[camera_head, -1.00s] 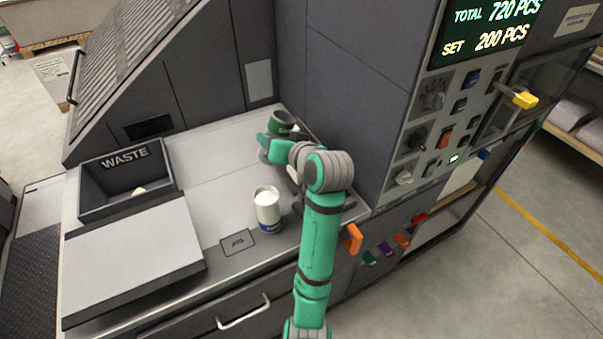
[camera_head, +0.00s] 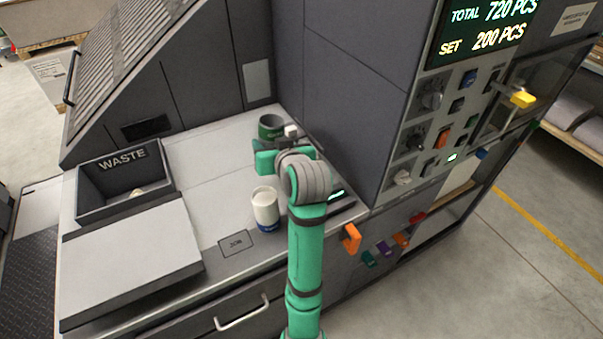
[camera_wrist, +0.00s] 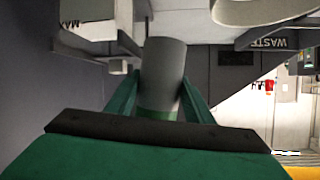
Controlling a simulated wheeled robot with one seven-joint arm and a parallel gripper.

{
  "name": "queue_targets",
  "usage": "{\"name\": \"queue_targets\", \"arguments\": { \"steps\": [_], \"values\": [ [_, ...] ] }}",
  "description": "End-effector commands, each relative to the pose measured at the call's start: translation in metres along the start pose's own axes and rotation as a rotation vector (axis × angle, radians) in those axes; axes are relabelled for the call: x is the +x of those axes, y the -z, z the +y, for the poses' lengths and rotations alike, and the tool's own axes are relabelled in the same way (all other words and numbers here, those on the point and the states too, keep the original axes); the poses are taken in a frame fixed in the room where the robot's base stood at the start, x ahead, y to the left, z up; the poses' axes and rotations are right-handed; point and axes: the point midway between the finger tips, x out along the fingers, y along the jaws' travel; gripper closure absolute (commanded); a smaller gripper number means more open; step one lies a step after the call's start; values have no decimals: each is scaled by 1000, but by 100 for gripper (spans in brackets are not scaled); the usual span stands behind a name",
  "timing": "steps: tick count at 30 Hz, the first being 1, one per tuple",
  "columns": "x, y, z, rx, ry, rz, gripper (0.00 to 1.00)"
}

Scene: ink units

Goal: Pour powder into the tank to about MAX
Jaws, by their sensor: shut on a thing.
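A dark green and grey can (camera_head: 271,127) stands upright in the head view, its dark opening facing up, just beyond my gripper (camera_head: 273,146). In the wrist view my gripper (camera_wrist: 160,100) is shut on a grey cylinder with a green band (camera_wrist: 164,70), which looks like this same can. A white jar with a blue base (camera_head: 265,210) stands on the counter in front of my gripper, apart from it. Powder in the can cannot be seen.
The waste bin (camera_head: 125,187) is at the left of the counter, beside a flat grey lid (camera_head: 130,245). A small white block (camera_head: 291,131) is right of the can. A dark machine wall (camera_head: 345,95) rises behind. Bare counter (camera_head: 205,165) lies left of my gripper.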

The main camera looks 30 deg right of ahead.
Motion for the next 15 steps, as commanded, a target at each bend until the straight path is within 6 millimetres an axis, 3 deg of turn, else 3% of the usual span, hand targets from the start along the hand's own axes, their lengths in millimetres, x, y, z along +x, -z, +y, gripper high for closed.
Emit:
{"name": "queue_targets", "arguments": {
  "steps": [6, 15],
  "values": [
    [-7, 14, -7, -120, -48, 23, 78],
    [-9, 16, 1, -133, -68, 26, 78]
  ]
}}
